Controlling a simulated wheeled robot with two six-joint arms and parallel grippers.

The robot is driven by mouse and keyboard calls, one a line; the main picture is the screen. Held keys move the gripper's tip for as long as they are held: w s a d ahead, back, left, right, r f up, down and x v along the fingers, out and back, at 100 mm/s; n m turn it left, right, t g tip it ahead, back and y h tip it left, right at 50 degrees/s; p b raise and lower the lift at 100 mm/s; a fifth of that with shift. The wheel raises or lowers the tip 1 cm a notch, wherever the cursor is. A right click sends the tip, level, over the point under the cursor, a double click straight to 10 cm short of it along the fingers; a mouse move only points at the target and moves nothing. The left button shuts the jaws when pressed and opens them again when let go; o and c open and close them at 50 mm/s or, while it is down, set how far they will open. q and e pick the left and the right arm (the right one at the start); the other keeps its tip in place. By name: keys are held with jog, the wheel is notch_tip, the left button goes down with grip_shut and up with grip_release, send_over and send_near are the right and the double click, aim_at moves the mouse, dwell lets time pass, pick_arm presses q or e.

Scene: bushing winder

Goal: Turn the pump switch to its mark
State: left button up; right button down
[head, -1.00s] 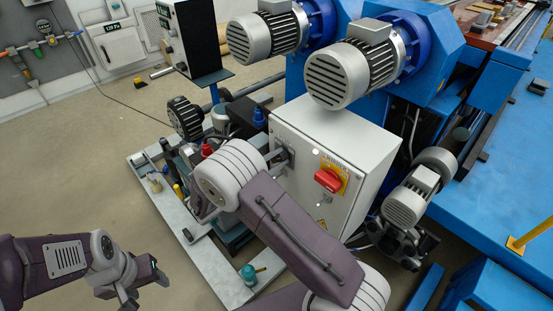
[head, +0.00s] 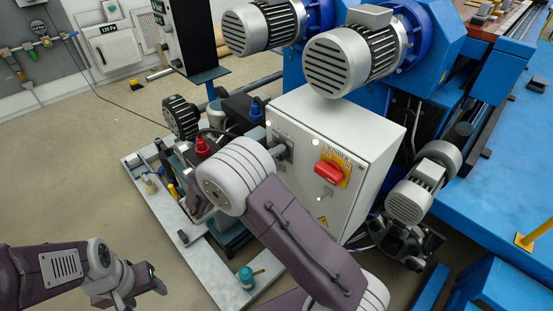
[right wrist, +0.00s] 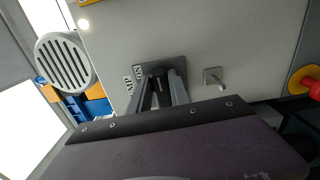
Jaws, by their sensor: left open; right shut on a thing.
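The pump switch sits on a dark square plate (head: 289,147) on the front of the pale grey cabinet. My right gripper (head: 281,152) is at this switch, its fingers pointing at the cabinet face. In the right wrist view the fingers (right wrist: 161,92) are closed around the dark switch knob, in front of the plate (right wrist: 178,66). Small black-on-white labels (right wrist: 134,78) stand beside the plate. The knob is mostly hidden by the fingers, so its exact angle and the mark are unclear. My left gripper (head: 140,289) is open and empty at the lower left, away from the cabinet.
A red rotary switch (head: 328,172) on a yellow plate is to the right of the pump switch. A small metal latch (right wrist: 214,80) shows in the right wrist view. Large grey motors (head: 350,55) stand behind the cabinet (head: 365,140). Bare floor lies around my left arm.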

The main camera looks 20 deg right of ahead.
jog(key=shift+f+m, duration=0.15)
jog(key=shift+m, duration=0.25)
jog(key=c, duration=1.2)
grip_release()
jog(key=shift+a, duration=0.1)
jog(key=p+v, duration=0.2)
jog(key=v, duration=0.7)
jog(key=shift+p, duration=0.3)
